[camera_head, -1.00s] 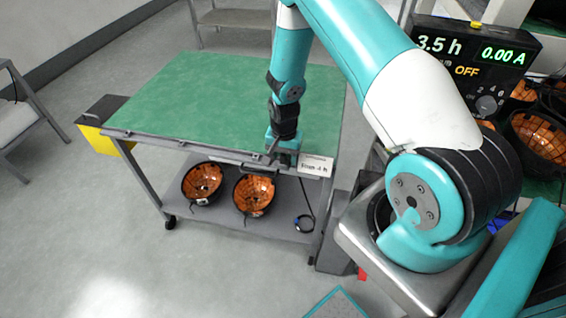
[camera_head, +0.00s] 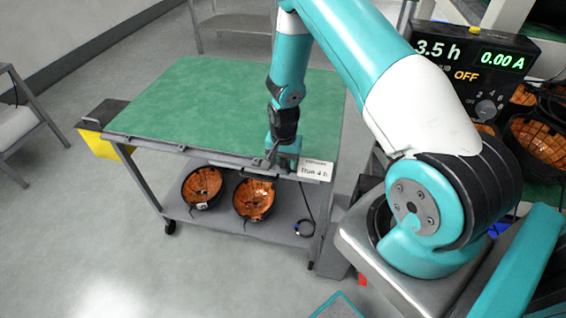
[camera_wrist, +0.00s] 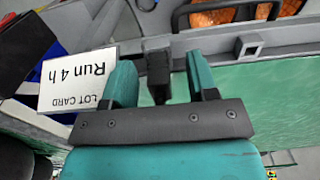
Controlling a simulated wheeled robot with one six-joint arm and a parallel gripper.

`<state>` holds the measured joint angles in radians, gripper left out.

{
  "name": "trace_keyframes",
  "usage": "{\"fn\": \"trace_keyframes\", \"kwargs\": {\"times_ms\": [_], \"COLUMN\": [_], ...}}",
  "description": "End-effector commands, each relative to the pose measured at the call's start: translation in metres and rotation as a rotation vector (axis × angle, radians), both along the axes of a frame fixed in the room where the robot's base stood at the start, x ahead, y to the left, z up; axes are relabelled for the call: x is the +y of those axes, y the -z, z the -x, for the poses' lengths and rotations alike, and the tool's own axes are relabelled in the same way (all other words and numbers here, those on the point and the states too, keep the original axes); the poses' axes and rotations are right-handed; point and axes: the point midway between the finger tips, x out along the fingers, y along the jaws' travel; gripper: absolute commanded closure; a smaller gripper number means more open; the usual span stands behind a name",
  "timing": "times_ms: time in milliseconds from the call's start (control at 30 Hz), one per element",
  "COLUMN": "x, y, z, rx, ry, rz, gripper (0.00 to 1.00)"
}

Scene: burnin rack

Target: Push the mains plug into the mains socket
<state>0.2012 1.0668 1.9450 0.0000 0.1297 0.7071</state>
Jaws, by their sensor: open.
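My gripper (camera_wrist: 160,68) is open, with its two teal fingers at the front rail of a green-topped cart. A dark block (camera_wrist: 158,76), which looks like the mains plug, stands between the fingers at the rail. Gaps show on both sides of it, so it is not gripped. In the head view my gripper (camera_head: 282,158) is at the cart's front edge, beside the white lot card (camera_head: 316,171) reading "Run 4 h"; the plug is too small to tell there. I cannot pick out the mains socket in either view.
The cart's green top (camera_head: 210,105) is bare. A black control unit (camera_head: 475,65) at right reads 3.5 h, 0.00 A, OFF. Open floor lies at left.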

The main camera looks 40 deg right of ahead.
Motion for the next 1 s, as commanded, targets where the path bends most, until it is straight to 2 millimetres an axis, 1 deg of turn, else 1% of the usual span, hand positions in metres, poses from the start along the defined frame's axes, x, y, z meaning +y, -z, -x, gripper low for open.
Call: {"fn": "trace_keyframes", "kwargs": {"times_ms": [200, 233, 267, 300, 367, 400, 433, 467, 667, 1000], "x": [0.0, 0.0, 0.0, 0.0, 0.0, 0.0, 0.0, 0.0, 0.0, 0.0], "y": [0.0, 0.0, 0.0, 0.0, 0.0, 0.0, 0.0, 0.0, -0.001, -0.014], "z": [0.0, 0.0, 0.0, 0.0, 0.0, 0.0, 0.0, 0.0, 0.0, 0.0], "rx": [0.0, 0.0, 0.0, 0.0, 0.0, 0.0, 0.0, 0.0, 0.0, 0.0], "ry": [0.0, 0.0, 0.0, 0.0, 0.0, 0.0, 0.0, 0.0, 0.0, 0.0], "rz": [0.0, 0.0, 0.0, 0.0, 0.0, 0.0, 0.0, 0.0, 0.0, 0.0], "gripper": [0.47, 0.51, 0.58, 0.68, 0.81, 0.9, 0.97, 1.0, 1.0, 1.0]}}
